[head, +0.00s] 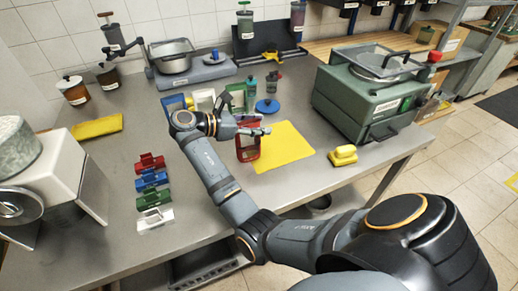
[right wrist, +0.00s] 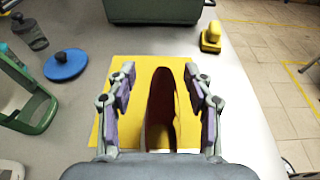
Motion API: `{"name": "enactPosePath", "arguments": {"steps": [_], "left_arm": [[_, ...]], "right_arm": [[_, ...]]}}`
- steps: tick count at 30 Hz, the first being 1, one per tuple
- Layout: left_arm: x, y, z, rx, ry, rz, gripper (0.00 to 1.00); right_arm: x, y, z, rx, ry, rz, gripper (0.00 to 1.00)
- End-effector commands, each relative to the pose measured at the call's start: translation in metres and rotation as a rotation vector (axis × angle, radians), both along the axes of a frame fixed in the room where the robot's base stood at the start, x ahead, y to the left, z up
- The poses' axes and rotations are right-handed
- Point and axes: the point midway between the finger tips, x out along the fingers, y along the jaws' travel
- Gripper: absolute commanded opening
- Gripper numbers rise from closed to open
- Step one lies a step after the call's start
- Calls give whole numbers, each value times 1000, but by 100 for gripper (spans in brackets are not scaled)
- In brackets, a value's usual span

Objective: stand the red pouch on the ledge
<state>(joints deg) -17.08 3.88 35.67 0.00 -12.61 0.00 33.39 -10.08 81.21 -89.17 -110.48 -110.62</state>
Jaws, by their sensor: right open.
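The red pouch (head: 248,148) stands upright at the left edge of a flat yellow mat, its upper part partly hidden by my right gripper (head: 262,125). In the right wrist view the dark red pouch (right wrist: 162,90) is between the two fingers of my right gripper (right wrist: 159,72), seen from above. The gripper is open, with yellow showing between the pouch and each finger. I cannot tell which surface is the ledge. My left gripper is not in view.
The yellow mat (head: 290,145) lies under and beside the pouch. A green frame (right wrist: 35,105) and a blue round lid (right wrist: 66,65) are nearby. A green machine (head: 370,95) stands right, a yellow block (head: 343,156) in front of it. Several coloured holders (head: 152,180) stand left.

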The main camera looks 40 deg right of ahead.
Motion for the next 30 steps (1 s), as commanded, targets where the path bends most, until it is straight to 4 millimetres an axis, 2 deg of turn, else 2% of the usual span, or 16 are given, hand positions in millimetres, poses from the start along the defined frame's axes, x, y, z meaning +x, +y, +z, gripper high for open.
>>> {"name": "enactPosePath", "arguments": {"steps": [1, 4, 9, 14, 21, 25, 30], "left_arm": [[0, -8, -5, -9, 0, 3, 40], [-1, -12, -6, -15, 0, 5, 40], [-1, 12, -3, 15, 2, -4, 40], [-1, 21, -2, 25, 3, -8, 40], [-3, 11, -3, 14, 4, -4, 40], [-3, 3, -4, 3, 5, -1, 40], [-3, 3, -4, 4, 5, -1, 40]], "right_arm": [[0, 2, -3, 1, -1, 0, 52], [-1, 2, -1, 0, -1, -1, 52], [-1, 2, 0, 0, 0, -2, 52], [-1, 2, 0, 0, 0, -2, 32], [-1, 2, 0, 0, 0, -2, 0], [-1, 2, -1, 0, 0, -2, 0], [-1, 2, 0, 0, 0, -2, 0]]}}
